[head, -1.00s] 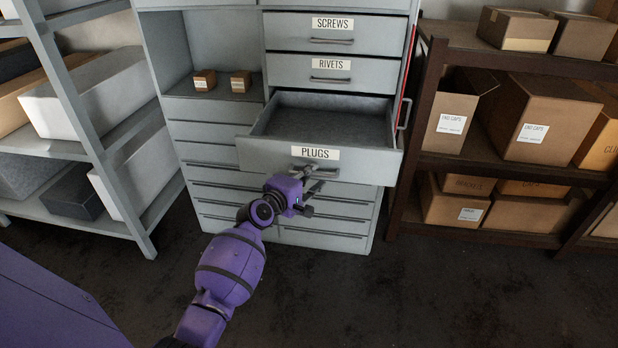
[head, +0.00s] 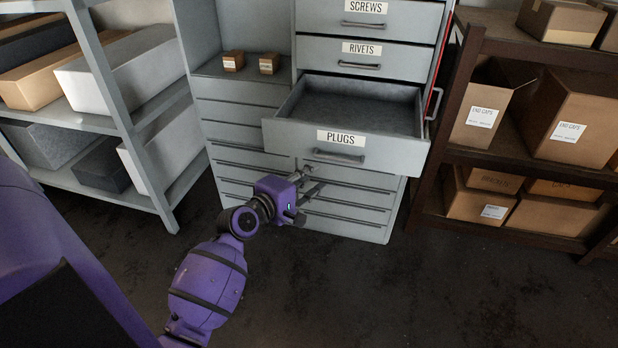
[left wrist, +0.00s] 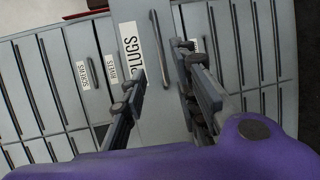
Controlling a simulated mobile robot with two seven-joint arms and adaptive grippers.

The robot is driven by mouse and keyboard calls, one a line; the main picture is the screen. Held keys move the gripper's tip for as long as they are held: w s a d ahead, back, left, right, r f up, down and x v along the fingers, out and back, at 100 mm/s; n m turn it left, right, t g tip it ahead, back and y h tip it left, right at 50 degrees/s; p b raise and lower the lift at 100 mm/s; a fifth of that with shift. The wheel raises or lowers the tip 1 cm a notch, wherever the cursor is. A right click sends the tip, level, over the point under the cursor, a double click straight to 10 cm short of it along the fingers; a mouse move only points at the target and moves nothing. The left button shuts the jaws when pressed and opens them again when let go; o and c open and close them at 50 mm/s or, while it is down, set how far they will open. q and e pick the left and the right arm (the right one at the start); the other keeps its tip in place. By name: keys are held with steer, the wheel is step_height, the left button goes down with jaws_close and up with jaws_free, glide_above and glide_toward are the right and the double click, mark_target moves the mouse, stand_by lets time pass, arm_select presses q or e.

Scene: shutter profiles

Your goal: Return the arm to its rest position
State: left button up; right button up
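My left gripper (head: 316,178) is open and empty, just in front of and below the PLUGS drawer's front. Its two fingers are apart in the left wrist view (left wrist: 160,72), with the drawer handle (left wrist: 160,50) visible beyond the gap. The PLUGS drawer (head: 390,152) is pulled out of the grey cabinet and looks empty inside. Its dark bar handle (head: 339,156) is bare, and the gripper appears clear of it. My right gripper is not in view.
RIVETS (head: 402,62) and SCREWS (head: 412,24) drawers above are shut. Two small boxes (head: 233,61) (head: 269,64) sit in the cabinet's open bay. A grey rack (head: 150,140) stands left, a brown carton shelf (head: 520,160) right. The dark floor (head: 420,300) in front is clear.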

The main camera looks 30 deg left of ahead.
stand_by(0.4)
arm_select(q)
steer(key=s+d+f+m+g+y+p, duration=0.1)
steer(key=s+d+f+m+g, duration=0.15)
steer(key=s+f+m, duration=0.4)
steer(key=s+d+f+m+g+y, duration=0.1)
steer(key=s+d+f+m, duration=0.3)
steer(key=s+f+m, duration=0.3)
steer(key=s+d+f+m+g+p, duration=0.1)
steer(key=s+d+f+m+g, duration=0.1)
steer(key=s, duration=1)
steer(key=s+d+f+m+g+p, duration=0.1)
steer(key=s+d+f, duration=0.4)
steer(key=s, duration=0.8)
step_height(320, 180, down, 2)
steer(key=shift+s+d+f+m+g, duration=0.15)
steer(key=shift+s+f+m+g, duration=0.15)
steer(key=shift+m, duration=0.45)
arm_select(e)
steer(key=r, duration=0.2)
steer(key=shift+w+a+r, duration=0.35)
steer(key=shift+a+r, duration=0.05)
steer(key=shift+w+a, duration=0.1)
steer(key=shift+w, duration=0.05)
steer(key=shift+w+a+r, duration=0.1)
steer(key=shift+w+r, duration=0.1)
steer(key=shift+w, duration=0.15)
